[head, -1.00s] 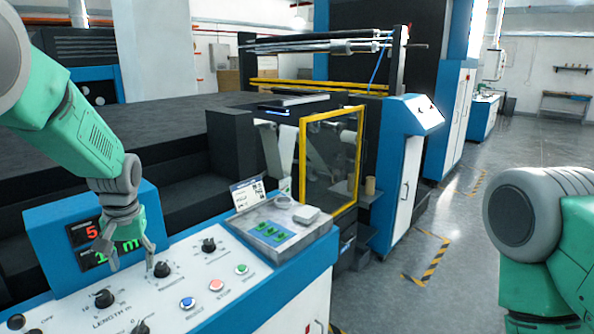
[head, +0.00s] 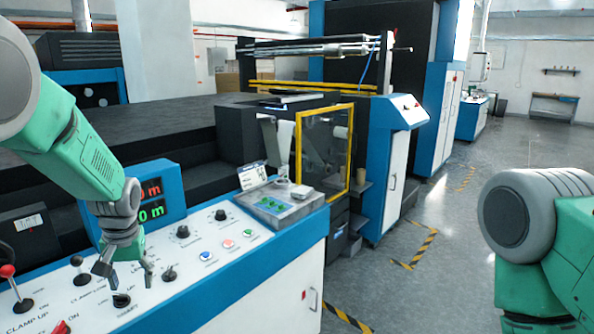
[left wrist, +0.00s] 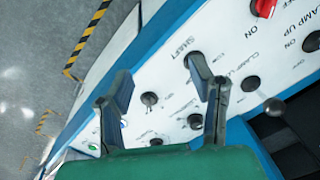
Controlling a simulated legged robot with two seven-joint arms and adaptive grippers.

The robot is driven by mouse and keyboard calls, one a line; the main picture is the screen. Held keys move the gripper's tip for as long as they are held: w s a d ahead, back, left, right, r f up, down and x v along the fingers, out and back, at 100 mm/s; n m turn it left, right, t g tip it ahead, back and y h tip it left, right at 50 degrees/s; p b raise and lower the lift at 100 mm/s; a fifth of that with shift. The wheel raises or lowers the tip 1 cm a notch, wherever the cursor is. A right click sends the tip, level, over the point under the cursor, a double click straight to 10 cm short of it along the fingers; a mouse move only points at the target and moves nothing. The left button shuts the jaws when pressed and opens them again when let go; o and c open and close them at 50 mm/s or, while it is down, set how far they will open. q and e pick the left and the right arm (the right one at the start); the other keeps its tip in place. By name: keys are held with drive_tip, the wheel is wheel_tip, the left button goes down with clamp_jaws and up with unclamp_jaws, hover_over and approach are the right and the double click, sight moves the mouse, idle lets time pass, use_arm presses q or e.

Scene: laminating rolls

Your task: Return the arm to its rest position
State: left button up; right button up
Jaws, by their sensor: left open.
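My left gripper (head: 126,274) hangs with its fingers down over the white control panel (head: 230,262), in front of the display box (head: 160,190). Its two fingers are apart with nothing between them. In the left wrist view the open fingers (left wrist: 150,85) also reach out over the panel's knobs, and a black knob (left wrist: 149,99) shows between them. In the head view a black switch (head: 121,300) is just below the fingers; I cannot tell if they touch it. My right arm shows at the right edge, but its gripper is out of view.
A lever with a red knob (head: 8,271) and another black lever (head: 77,262) stand on the panel's left. Blue, red and green buttons (head: 228,244) lie to the right. A yellow-framed guard door (head: 326,155) stands behind. The grey floor (head: 420,290) at right is open.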

use_arm(q)
drive_tip(key=s+d+f+m+b, duration=0.1)
drive_tip(key=s+f+b, duration=0.1)
drive_tip(key=s+f, duration=0.55)
drive_tip(key=s+d+f+b, duration=0.1)
drive_tip(key=s+f+b, duration=0.3)
drive_tip(key=f, duration=0.7)
drive_tip(key=s+d+f+m+b, duration=0.1)
drive_tip(key=s+f, duration=0.6)
drive_tip(key=f, duration=0.2)
drive_tip(key=s+d+f+m+b, duration=0.1)
drive_tip(key=s+d+f+b, duration=0.1)
drive_tip(key=s, duration=0.7)
drive_tip(key=s+d+f+h+b, duration=0.1)
drive_tip(key=s+d+f+b, duration=0.1)
drive_tip(key=s+f, duration=0.3)
drive_tip(key=s+b, duration=0.1)
drive_tip(key=s, duration=0.3)
drive_tip(key=shift+s+d+m, duration=0.25)
drive_tip(key=shift+m, duration=0.15)
drive_tip(key=shift+w, duration=0.1)
